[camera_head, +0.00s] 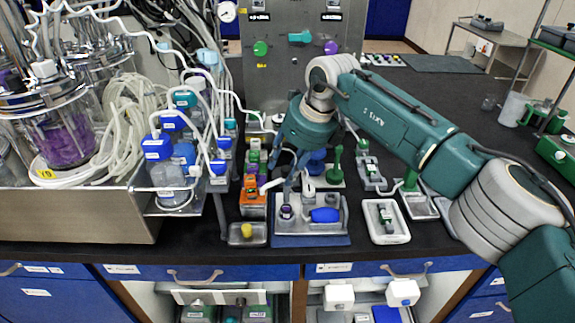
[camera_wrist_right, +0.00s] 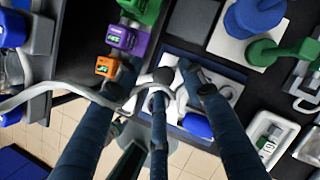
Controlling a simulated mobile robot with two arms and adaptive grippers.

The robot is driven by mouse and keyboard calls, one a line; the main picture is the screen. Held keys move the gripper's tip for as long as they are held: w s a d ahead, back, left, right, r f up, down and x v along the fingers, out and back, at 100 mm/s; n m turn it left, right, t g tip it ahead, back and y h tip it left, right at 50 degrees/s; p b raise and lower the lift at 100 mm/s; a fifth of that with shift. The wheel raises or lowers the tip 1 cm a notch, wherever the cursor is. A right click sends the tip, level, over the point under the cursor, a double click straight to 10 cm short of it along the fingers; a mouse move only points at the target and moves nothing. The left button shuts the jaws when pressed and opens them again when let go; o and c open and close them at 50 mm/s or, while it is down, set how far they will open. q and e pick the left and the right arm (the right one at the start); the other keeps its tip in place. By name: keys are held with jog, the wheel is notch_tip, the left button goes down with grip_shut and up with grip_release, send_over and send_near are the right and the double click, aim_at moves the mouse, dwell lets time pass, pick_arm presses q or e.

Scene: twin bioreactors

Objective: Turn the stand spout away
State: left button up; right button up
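A small stand on a grey tray (camera_head: 283,240) sits on a blue mat (camera_head: 312,240) near the bench's front edge. A pale spout (camera_head: 270,185) shows beside it, partly hidden by my right gripper. In the right wrist view a pale, bent spout (camera_wrist_right: 143,84) lies between my fingers. My right gripper (camera_head: 287,180) is above the stand, pointing down. In the right wrist view (camera_wrist_right: 158,72) its fingers are spread apart around the spout; I cannot tell whether any finger touches it. My left gripper is not in view.
Orange (camera_head: 253,196) and purple pump modules stand just left of the stand. Blue-capped bottles (camera_head: 158,148) with white tubing are further left. A blue bulb (camera_head: 325,215) lies on the tray. A white tray (camera_head: 386,221) is to the right.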

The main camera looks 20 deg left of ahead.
jog(key=shift+d+r, duration=0.1)
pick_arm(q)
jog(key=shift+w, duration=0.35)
pick_arm(e)
jog(key=v, duration=1.1)
jog(key=shift+r, duration=0.4)
